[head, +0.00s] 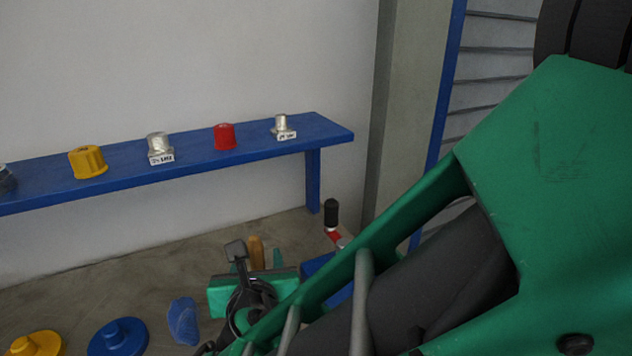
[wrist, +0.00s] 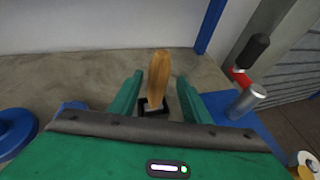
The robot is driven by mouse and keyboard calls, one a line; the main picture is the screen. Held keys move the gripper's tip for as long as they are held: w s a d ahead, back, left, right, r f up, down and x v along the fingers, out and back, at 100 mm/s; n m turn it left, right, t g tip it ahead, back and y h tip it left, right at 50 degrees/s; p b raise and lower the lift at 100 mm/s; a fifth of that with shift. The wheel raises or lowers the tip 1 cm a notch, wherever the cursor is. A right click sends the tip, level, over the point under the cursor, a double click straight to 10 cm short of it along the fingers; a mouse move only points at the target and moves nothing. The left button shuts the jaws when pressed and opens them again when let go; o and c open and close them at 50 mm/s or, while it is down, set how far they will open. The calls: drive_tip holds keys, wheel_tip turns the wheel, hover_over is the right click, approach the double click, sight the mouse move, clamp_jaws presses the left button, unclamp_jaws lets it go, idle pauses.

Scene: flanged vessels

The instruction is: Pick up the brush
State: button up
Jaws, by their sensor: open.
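The brush (wrist: 158,82) has a tan wooden handle that stands up, with a dark base around its foot, in the middle of the wrist view. My gripper (wrist: 160,92) is open, with one green finger on each side of the handle. I cannot tell whether either finger touches it. In the head view the top of the brush handle (head: 257,252) shows behind my gripper (head: 252,284). My gripper hides the lower part of the brush there.
A blue bench (head: 330,131) along the wall bears yellow, silver and red caps. Blue (head: 119,337) and yellow (head: 36,344) flanged pieces and a blue cloth-like piece (head: 183,320) lie left of my gripper. A black-handled tool (wrist: 252,52) and a silver cylinder (wrist: 247,101) stand close on the right.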

drive_tip(key=x, duration=0.5)
drive_tip(key=shift+w+a, duration=0.15)
clamp_jaws()
drive_tip(key=shift+r, duration=0.1)
wheel_tip(320, 180, up, 10)
idle(0.6)
